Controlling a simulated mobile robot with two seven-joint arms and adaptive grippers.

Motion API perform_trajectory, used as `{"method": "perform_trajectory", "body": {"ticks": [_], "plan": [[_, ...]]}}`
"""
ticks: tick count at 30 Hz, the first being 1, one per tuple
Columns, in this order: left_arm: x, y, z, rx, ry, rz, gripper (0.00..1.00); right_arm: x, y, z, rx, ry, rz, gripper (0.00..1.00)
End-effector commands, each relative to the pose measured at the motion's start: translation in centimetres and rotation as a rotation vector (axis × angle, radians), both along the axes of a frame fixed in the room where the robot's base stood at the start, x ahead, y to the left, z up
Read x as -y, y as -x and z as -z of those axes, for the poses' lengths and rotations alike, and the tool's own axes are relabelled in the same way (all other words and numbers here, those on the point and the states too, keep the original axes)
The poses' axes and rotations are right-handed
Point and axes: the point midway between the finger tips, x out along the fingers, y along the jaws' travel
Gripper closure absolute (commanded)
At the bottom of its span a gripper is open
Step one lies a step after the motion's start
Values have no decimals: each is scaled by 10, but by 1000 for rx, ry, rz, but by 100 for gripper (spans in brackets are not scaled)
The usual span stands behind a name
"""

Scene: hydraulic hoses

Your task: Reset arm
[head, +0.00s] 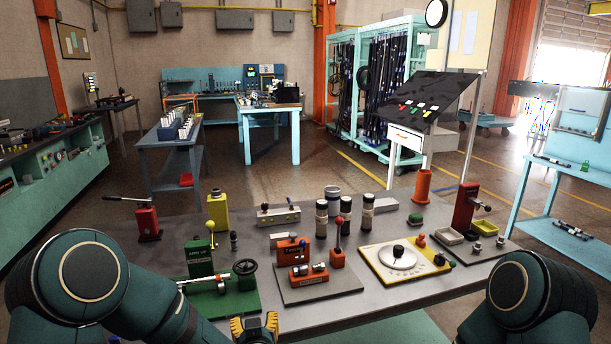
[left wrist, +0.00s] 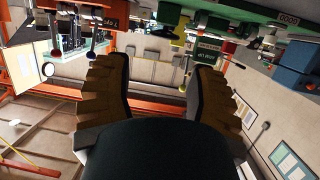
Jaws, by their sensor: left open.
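My left arm reaches in from the lower left of the head view. Its gripper (head: 255,328), with yellow-brown ridged fingers, is at the bottom edge, in front of the green base plate with the handwheel. In the left wrist view the gripper (left wrist: 155,85) is open, its two fingers wide apart with nothing between them. That view looks tilted, with bench items along its top edge. My right arm shows only as a dark green joint at the lower right of the head view; its gripper is out of view.
The grey bench (head: 380,300) holds a green handwheel fixture (head: 215,293), an orange block fixture (head: 310,273), a yellow dial plate (head: 400,262) and a red press (head: 464,208). A red lever stand (head: 147,222) stands at its left. Bare bench top shows along the front right.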

Motion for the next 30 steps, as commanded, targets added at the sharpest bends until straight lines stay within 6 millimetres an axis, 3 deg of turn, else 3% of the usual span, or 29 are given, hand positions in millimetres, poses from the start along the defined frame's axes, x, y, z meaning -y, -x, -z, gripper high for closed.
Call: {"method": "perform_trajectory", "body": {"ticks": [1, 5, 9, 12, 15, 19, 30], "plan": [[3, 9, 25, -76, 45, 52, 44, 0, 0, 0, 0, 0, 0, 53], [14, 47, 92, -322, 185, 181, 44, 1, 1, 0, -1, 1, 1, 53], [20, 115, 156, -643, 333, 270, 44, 1, 1, 0, -2, 1, 2, 53], [21, 164, 184, -848, 410, 296, 44, 1, 0, 0, 0, 1, 1, 53], [19, 204, 199, -1003, 460, 301, 44, 1, 0, 0, -1, 1, 1, 53], [17, 233, 207, -1117, 490, 301, 44, 1, 1, 0, -1, 1, 1, 53], [16, 240, 208, -1146, 498, 299, 44, 1, 1, 0, -1, 1, 1, 53]]}}
